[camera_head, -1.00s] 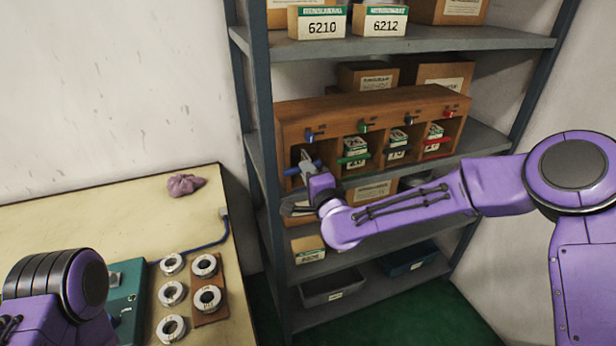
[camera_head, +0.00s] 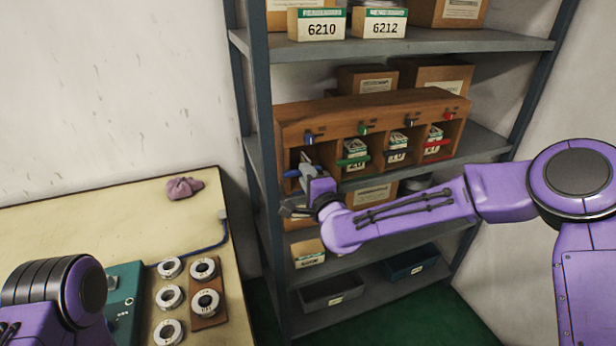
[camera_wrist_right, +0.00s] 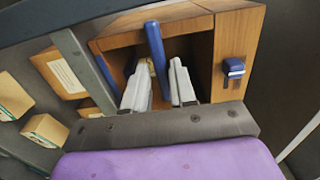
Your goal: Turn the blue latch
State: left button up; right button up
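A wooden rack (camera_head: 372,109) on the shelf has several open compartments with coloured bars and small coloured knobs. A blue bar (camera_head: 291,173) lies across the front of its left compartment; a blue knob (camera_head: 310,136) sits above. The wrist view shows the blue bar (camera_wrist_right: 155,45) and, to its right, the blue knob (camera_wrist_right: 233,67). My right gripper (camera_head: 307,163) is at that compartment. Its two pale fingers (camera_wrist_right: 160,84) stand apart on either side of the bar; firm contact is not visible. My left arm shows at lower left; its gripper is out of view.
Green (camera_head: 353,161) and red (camera_head: 437,143) bars cross other compartments, with small boxes behind them. Shelf posts and boards surround the rack. The table (camera_head: 110,205) at left holds several metal rings and a cloth (camera_head: 184,188).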

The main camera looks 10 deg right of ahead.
jog(key=s+d+b, duration=0.2)
jog(key=s, duration=0.8)
jog(key=shift+s, duration=0.2)
jog(key=s+d+f+n+g+h, duration=0.1)
jog(key=s+d+f+n+g, duration=0.2)
jog(key=f, duration=0.6)
jog(key=s+d+f+n+g+h, duration=0.1)
jog(key=s+d+f+g, duration=0.1)
jog(key=s+f, duration=0.5)
jog(key=s+d+f+n+g+h, duration=0.1)
jog(key=d+f+n+g+h, duration=0.15)
jog(key=f, duration=0.85)
jog(key=s+d+f+n+g, duration=0.1)
jog(key=s+d+f+g, duration=0.1)
jog(key=s, duration=0.5)
jog(key=s+d+f+n+g+h, duration=0.1)
jog(key=s+d+f+g, duration=0.1)
jog(key=s+d+f, duration=0.2)
jog(key=s+d+f+n+g+h, duration=0.1)
jog(key=s+d+f+g, duration=0.2)
jog(key=s+f, duration=0.4)
jog(key=s, duration=0.4)
jog(key=shift+s+d, duration=0.15)
jog(key=shift+d, duration=0.05)
